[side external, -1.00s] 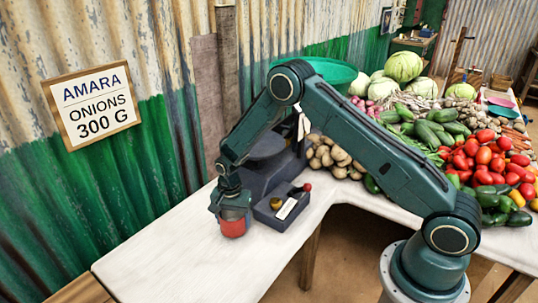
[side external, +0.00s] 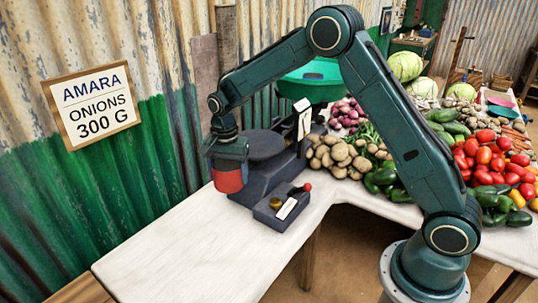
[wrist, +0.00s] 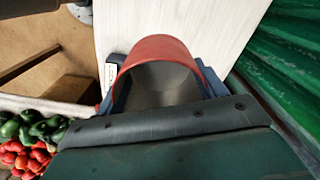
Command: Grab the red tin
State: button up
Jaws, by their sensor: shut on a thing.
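The red tin (side external: 229,182) is held in my gripper (side external: 228,168), in the air above the white table beside the dark scale. In the wrist view the tin (wrist: 152,48) has a red outer wall and a grey, empty-looking inside, with its mouth towards the camera. My gripper (wrist: 160,92) is shut on it, with blue-grey fingers on both sides. The tin's lower part is hidden in the wrist view.
A dark scale (side external: 266,146) with a round plate stands right of the tin. A green bowl (side external: 312,85), potatoes (side external: 335,155) and tomatoes (side external: 485,158) lie further right. The table (side external: 190,245) is clear in front. A corrugated wall (side external: 130,170) stands behind.

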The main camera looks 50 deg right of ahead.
jog(key=shift+r, duration=0.45)
jog(key=shift+w, duration=0.1)
